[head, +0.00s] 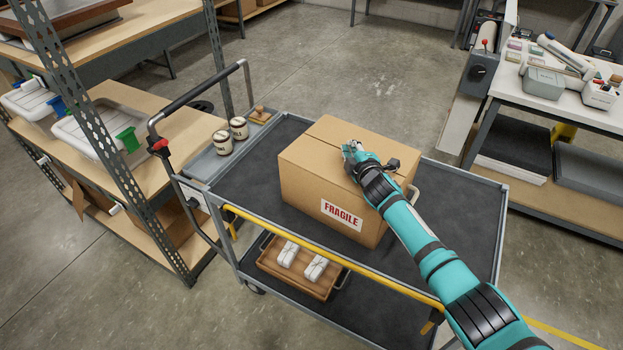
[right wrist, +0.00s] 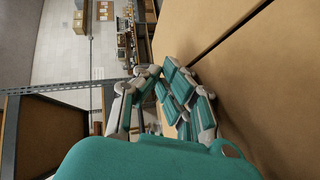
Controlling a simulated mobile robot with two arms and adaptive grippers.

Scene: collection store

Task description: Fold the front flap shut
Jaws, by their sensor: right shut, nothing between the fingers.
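A brown cardboard box (head: 310,186) with a red and white FRAGILE label stands upright on the cart's dark top shelf (head: 244,194). Its top flaps lie flat or nearly flat, and a thin seam shows between them. In the right wrist view the box top (right wrist: 270,90) fills the right side, crossed by a dark seam. My right gripper (head: 352,151) is at the box's top, over the middle of the flaps; its fingers (right wrist: 165,92) are shut and empty, close beside the cardboard. I cannot tell whether they touch it. My left gripper is not in view.
Two small jars (head: 222,142) and a wooden-handled stamp (head: 260,114) sit on the cart's left end. A wooden tray (head: 300,280) with white bundles lies on the lower shelf. Shelving stands left, a white workbench (head: 563,100) right. The floor behind the cart is open.

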